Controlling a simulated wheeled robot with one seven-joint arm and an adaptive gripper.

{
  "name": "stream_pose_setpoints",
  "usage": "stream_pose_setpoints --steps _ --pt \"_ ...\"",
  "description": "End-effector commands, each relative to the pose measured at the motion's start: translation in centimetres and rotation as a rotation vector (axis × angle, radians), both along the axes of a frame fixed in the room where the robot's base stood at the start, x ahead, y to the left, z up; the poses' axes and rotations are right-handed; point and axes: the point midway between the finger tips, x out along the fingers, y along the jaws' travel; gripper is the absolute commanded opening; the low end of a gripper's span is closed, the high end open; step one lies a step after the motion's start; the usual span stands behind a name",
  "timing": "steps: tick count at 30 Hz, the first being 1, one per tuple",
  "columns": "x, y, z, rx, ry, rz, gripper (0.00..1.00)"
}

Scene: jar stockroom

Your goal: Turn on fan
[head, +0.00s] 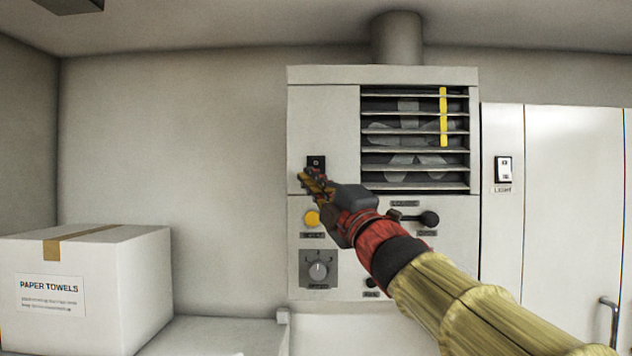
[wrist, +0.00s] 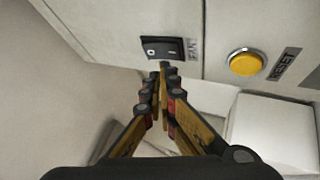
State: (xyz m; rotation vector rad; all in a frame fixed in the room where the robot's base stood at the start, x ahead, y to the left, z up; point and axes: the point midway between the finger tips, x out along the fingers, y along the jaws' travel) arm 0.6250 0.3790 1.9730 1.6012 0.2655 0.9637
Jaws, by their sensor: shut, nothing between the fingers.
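The fan switch is a black rocker (head: 316,162) on the left of a pale wall unit (head: 322,110). In the wrist view the same switch (wrist: 162,48) lies beside a label reading FAN (wrist: 194,48). My gripper (head: 304,177) is shut and empty, its tips just below the switch in the head view. In the wrist view my gripper (wrist: 163,68) points at the switch's lower edge; I cannot tell whether it touches. The fan (head: 408,138) sits behind slats at the unit's upper right, with a yellow strip (head: 443,117) hanging upright in front.
A yellow button (head: 312,218), labelled RESET in the wrist view (wrist: 245,62), sits below the switch. A light switch (head: 503,169) is at right. A paper towels box (head: 90,290) stands at left.

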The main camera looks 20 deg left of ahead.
Motion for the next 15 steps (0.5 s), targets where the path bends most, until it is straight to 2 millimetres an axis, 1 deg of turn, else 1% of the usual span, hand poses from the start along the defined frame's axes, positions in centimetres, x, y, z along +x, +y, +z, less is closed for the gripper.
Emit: stream_pose_setpoints --steps 11,15 --pt "-0.26 -0.06 0.02 0.001 0.001 0.000 0.00" --pt "-0.82 -0.19 0.10 0.001 0.000 0.001 0.00"
